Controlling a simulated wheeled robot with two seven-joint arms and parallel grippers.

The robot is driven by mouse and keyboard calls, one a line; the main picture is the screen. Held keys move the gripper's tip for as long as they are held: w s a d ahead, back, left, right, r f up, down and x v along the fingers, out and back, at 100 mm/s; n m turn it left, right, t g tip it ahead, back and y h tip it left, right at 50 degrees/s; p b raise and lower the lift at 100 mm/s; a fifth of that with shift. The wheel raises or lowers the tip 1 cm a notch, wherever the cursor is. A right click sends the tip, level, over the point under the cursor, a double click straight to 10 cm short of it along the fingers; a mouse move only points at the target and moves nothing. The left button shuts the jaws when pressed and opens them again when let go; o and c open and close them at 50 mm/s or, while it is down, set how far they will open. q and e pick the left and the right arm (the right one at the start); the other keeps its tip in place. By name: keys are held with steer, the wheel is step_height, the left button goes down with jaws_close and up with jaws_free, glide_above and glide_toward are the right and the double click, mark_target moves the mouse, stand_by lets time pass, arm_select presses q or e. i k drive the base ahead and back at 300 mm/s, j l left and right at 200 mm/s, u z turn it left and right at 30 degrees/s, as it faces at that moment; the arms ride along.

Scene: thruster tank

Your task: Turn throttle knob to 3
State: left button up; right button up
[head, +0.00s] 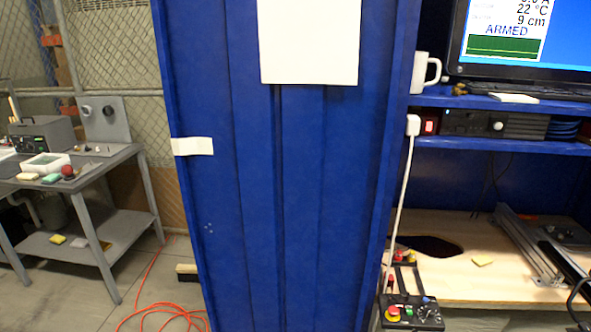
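A black control box (405,322) sits at the bottom edge of the head view, right of centre, partly cut off by the frame. It carries a red stop button (393,311) on a yellow base. To the right of the button is a dark round knob (427,311) with pale marks around it. The knob's markings and pointer are too small to read.
A tall blue cabinet side (255,200) fills the middle. Right of it are a wooden bench top (465,290), shelves, a white mug (425,72) and a monitor (525,40) reading ARMED. A grey workbench (100,170) stands left. An orange cable (165,312) lies on the floor.

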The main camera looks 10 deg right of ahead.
mark_target(430, 314)
steer(key=z, duration=1.15)
